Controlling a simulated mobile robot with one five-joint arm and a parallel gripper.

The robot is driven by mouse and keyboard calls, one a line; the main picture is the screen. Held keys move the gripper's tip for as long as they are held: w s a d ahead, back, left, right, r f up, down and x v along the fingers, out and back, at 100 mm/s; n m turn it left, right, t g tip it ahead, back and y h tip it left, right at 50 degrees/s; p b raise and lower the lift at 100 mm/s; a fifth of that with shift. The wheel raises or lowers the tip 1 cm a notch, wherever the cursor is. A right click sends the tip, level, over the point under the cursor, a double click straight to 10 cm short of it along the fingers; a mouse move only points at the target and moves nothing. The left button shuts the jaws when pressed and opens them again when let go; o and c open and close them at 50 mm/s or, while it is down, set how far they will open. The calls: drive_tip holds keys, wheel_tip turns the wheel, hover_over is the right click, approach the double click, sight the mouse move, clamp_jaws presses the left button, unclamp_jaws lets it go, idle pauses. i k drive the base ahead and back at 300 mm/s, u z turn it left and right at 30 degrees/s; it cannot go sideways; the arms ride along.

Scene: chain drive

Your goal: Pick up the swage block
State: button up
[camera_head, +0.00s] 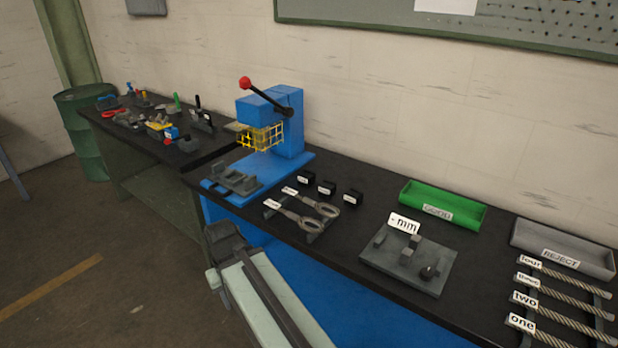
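A dark grey block with slots and raised parts (236,180) sits on the blue base of a hand press (282,120). Several small black blocks with white labels stand in a row to the right of the press, one of them here (353,198). Their labels are too small to read, and I cannot tell for sure which block is the swage block. A pale beam, seemingly my arm, rises from the bottom edge, with a dark end (228,242) below and in front of the bench edge. It is apart from the blocks. Its fingers cannot be made out.
The press has a yellow cage and a red-knobbed lever. Two crimping tools (302,220) lie before the black blocks. A grey gauge plate (408,262), green tray (442,207), grey REJECT tray (562,250) and labelled ropes (560,300) fill the right. A cluttered bench (165,150) stands left.

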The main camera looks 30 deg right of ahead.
sight(306, 179)
drive_tip(key=i, duration=0.9)
drive_tip(key=u, duration=0.05)
